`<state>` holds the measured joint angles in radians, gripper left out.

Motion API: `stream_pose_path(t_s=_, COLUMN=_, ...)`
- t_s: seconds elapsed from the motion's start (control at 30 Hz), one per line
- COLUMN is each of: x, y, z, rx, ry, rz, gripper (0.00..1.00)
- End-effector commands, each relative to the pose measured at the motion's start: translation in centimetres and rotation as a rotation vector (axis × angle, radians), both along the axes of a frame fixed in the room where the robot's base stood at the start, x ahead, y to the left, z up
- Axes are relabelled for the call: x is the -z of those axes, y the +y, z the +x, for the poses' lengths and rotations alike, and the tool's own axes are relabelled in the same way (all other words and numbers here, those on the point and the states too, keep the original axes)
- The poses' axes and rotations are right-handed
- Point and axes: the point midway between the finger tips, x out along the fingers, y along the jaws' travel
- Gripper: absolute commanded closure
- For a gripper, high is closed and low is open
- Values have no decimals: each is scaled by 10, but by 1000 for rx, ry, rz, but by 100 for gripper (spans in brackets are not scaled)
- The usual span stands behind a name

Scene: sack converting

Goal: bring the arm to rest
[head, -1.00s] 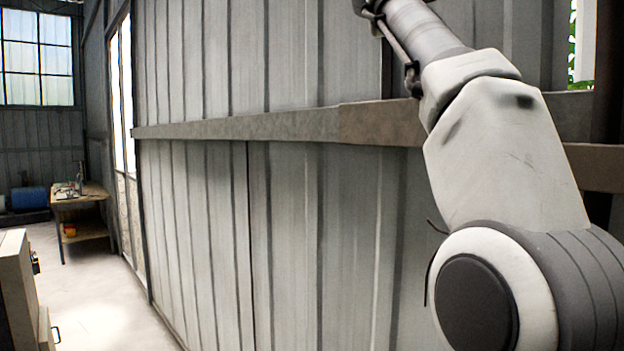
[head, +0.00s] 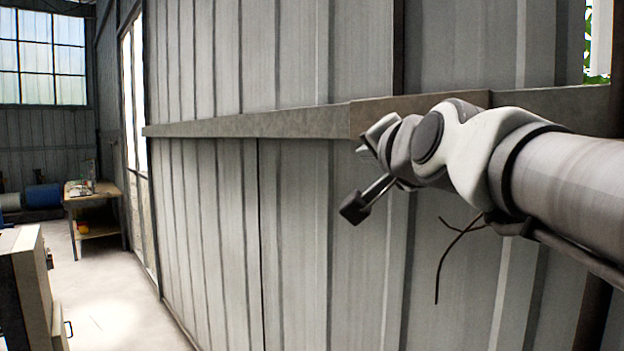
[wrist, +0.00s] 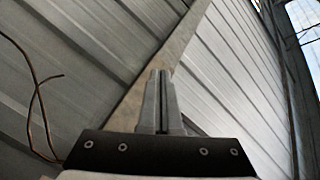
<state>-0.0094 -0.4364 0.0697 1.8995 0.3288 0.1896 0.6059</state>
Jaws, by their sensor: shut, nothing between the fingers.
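My gripper (head: 368,138) is at the left end of my arm in the head view, in front of the corrugated metal wall. In the wrist view its two fingers (wrist: 159,76) lie together, with nothing between them. The arm stretches in from the right edge of the head view, roughly level. The gripper appears close to the wall's horizontal rail (head: 300,122); I cannot tell the exact gap.
The corrugated wall (head: 205,210) fills the middle and right. A wooden workbench (head: 92,196) and a blue roll (head: 43,196) stand at the far left. A pale cabinet (head: 30,285) is near on the left. Clear floor (head: 115,290) lies between cabinet and wall.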

Motion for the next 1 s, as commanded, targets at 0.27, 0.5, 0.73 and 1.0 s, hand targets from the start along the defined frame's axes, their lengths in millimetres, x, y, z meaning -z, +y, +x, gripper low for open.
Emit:
stream_pose_path(t_s=0.27, x=194, y=-25, z=-90, rx=-144, ry=473, rz=-502, gripper=100)
stream_pose_path(t_s=0.5, x=305, y=-49, z=-177, rx=-324, ry=777, rz=-769, gripper=100)
stream_pose_path(t_s=0.73, x=336, y=-57, z=-209, rx=-399, ry=876, rz=-846, gripper=100)
stream_pose_path(t_s=1.0, x=336, y=-57, z=-209, rx=-400, ry=877, rz=-846, gripper=100)
